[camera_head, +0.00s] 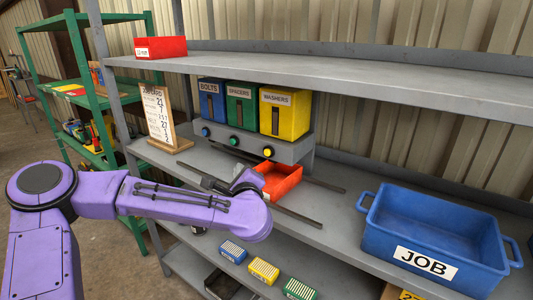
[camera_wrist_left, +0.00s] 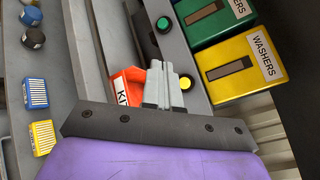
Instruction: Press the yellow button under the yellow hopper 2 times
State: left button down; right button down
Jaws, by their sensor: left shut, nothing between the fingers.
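The yellow hopper (camera_head: 285,112), labelled WASHERS, stands at the right end of a row of three on a grey ledge. The yellow button (camera_head: 268,152) is on the ledge's front, under that hopper. My left gripper (camera_head: 248,178) is in front of and below the button, largely hidden by my purple wrist. In the left wrist view its fingers (camera_wrist_left: 163,70) are shut with nothing between them. There the yellow button (camera_wrist_left: 185,83) shows just right of the fingers, beside the yellow hopper (camera_wrist_left: 242,70). I cannot tell whether they touch. My right gripper is not in view.
The green button (camera_head: 233,140) and blue button (camera_head: 206,131) are left of the yellow one. An orange-red KIT tray (camera_head: 281,182) lies below the ledge, close by the gripper. A blue JOB bin (camera_head: 430,234) stands right. The upper shelf (camera_head: 350,74) overhangs.

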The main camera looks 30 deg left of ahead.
aim_at(268, 152)
pick_arm(q)
jog(key=w, duration=0.9)
jog(key=shift+d, duration=0.35)
jog(key=shift+f, duration=0.1)
dwell(1.5)
jog(key=shift+w+b, duration=0.35)
jog(key=shift+b, duration=0.45)
